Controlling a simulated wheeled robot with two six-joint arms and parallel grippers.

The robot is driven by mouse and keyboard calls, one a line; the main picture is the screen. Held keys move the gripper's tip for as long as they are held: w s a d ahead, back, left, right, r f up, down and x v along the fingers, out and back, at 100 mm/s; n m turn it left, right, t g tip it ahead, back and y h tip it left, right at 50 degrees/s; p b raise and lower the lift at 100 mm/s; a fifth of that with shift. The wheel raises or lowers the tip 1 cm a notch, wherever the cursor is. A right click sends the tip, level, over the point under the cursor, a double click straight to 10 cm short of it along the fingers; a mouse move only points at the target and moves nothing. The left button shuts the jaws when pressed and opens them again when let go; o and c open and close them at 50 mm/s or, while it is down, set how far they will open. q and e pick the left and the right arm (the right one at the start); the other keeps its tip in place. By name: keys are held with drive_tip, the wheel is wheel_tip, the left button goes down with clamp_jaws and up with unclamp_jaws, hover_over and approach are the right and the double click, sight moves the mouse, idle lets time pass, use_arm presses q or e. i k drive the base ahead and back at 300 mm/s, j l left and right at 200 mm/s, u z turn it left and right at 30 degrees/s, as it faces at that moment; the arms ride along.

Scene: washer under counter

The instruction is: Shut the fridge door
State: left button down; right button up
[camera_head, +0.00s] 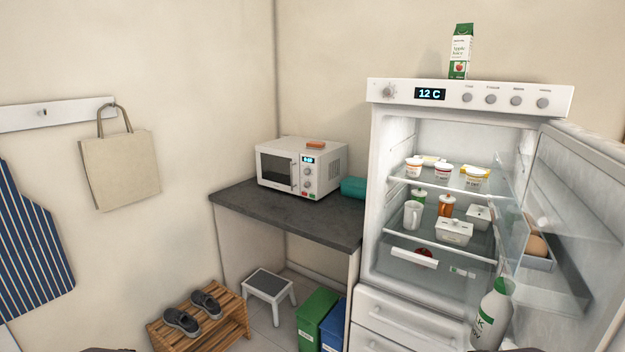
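The white fridge (470,95) stands at the right, with a control panel on top reading 12 C. Its door (590,180) is wide open, swung out to the right on its right-side hinge, with its inner side and clear bins facing me. A white and green bottle (492,315) is in the door's lower bin, and brown eggs (535,243) sit in a door tray. Cups, tubs and jars stand on the shelves inside. Neither gripper shows; only dark slivers, probably of my arms, show at the bottom edge, far from the door.
A juice carton (460,52) stands on the fridge. To its left is a dark counter (290,212) with a microwave (300,168). Below are a stool (268,285), a green bin (317,318) and a shoe rack (228,325).

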sight(574, 189)
drive_tip(key=k+l+z, duration=0.3)
drive_tip(key=l, duration=0.35)
drive_tip(key=k+l+z, duration=0.1)
drive_tip(key=l, duration=0.25)
drive_tip(key=l+z, duration=0.25)
drive_tip(key=l, duration=0.4)
drive_tip(key=l+u, duration=0.1)
drive_tip(key=l, duration=0.1)
